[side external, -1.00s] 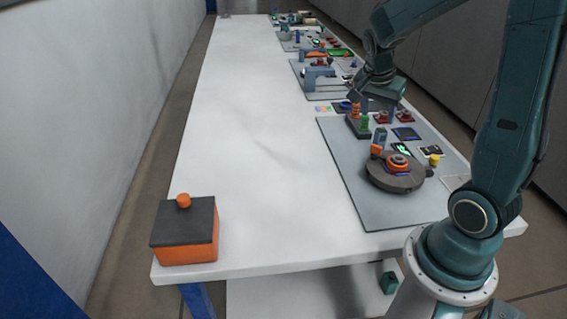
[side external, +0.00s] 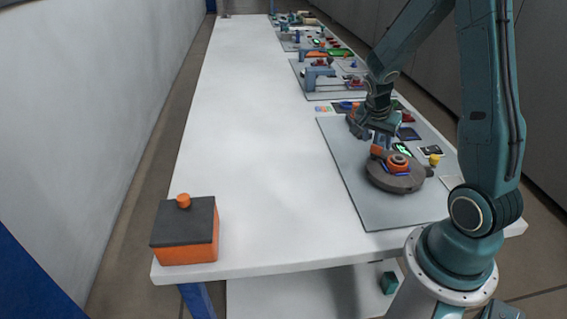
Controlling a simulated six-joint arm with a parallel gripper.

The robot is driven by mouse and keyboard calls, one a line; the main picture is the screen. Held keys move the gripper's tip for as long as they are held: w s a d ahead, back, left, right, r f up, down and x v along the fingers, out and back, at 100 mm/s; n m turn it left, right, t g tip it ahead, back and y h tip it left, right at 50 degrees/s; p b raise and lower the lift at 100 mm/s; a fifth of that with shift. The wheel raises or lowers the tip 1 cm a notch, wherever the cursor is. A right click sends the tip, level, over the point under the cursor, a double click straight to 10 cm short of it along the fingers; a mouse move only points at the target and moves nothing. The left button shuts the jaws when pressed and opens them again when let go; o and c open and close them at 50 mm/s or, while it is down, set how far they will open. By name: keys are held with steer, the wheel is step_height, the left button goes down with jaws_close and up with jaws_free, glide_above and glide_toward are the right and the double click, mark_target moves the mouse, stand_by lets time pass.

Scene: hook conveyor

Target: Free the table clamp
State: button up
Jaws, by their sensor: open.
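A dark grey round table (side external: 400,185) sits on the near part of the grey mat. An orange round part (side external: 398,162) with blue beneath it rests on its top. An orange block (side external: 377,150) stands at its far left edge. I cannot tell which of these pieces is the clamp. My gripper (side external: 376,137) is open and points down just beyond the orange block. It hides much of the small green and orange parts behind it. Whether it touches anything is too small to tell.
A small yellow piece (side external: 434,159) and a lit green display (side external: 403,149) are right of my gripper. More mats with fixtures (side external: 322,75) line the far right side. An orange box with a dark lid (side external: 185,232) stands at the near left.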

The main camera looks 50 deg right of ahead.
mark_target(379, 152)
steer(key=shift+x, duration=1.2)
steer(key=c, duration=1)
